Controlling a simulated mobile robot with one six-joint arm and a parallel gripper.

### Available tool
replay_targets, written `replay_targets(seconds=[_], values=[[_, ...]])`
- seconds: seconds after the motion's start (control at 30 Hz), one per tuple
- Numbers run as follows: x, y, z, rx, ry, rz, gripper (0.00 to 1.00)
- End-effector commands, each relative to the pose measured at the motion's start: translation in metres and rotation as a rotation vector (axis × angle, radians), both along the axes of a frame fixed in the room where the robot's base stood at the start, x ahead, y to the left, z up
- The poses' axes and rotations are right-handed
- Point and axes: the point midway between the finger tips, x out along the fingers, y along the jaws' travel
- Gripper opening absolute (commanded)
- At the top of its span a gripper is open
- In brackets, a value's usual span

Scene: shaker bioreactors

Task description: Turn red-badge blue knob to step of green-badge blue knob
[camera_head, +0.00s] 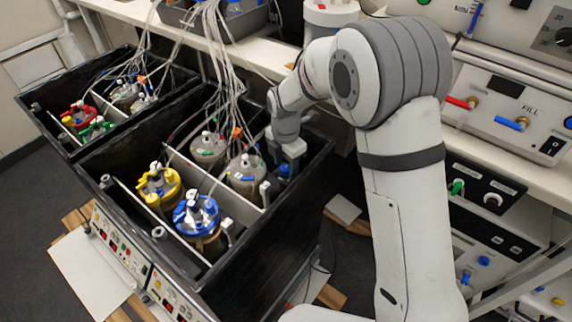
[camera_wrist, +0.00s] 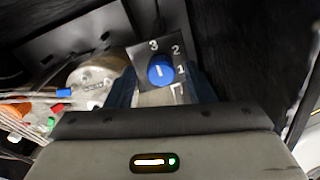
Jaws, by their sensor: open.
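A round blue knob (camera_wrist: 161,70) sits on a dark dial plate (camera_wrist: 143,57) marked 3, 2 and 1. A short white line shows on its face; I cannot tell exactly which mark it points to. A blue knob also shows in the head view (camera_head: 285,169), just below my gripper (camera_head: 289,145), in the right part of the black box. In the wrist view my gripper (camera_wrist: 162,95) is open, with dark fingers on either side of and below the knob. I see no gap closed on it. No red or green badge is readable beside a blue knob.
The black box (camera_head: 92,178) holds several vessels, including a blue-topped one (camera_head: 197,214) and a yellow-topped one (camera_head: 159,184). Loose tubes (camera_head: 215,50) hang above it. A second box (camera_head: 45,115) stands at left. Instrument panels (camera_head: 515,105) line the right.

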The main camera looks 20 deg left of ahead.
Motion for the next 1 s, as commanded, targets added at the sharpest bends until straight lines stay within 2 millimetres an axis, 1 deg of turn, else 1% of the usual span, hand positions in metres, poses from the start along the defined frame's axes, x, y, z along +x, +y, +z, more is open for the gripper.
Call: replay_targets(seconds=[0.03,0.1,0.37,0.9,1.0], values=[[0.0001,-0.0004,-0.0048,-0.001,0.001,-0.001,0.48],[0.0002,-0.0005,-0.0078,0.000,0.000,-0.001,0.48],[0.0004,-0.0009,-0.0089,0.000,0.000,-0.002,0.48],[0.0008,-0.0013,-0.0086,0.001,-0.001,-0.003,0.05],[0.0015,-0.0008,-0.0084,0.001,-0.002,-0.007,0.04]])
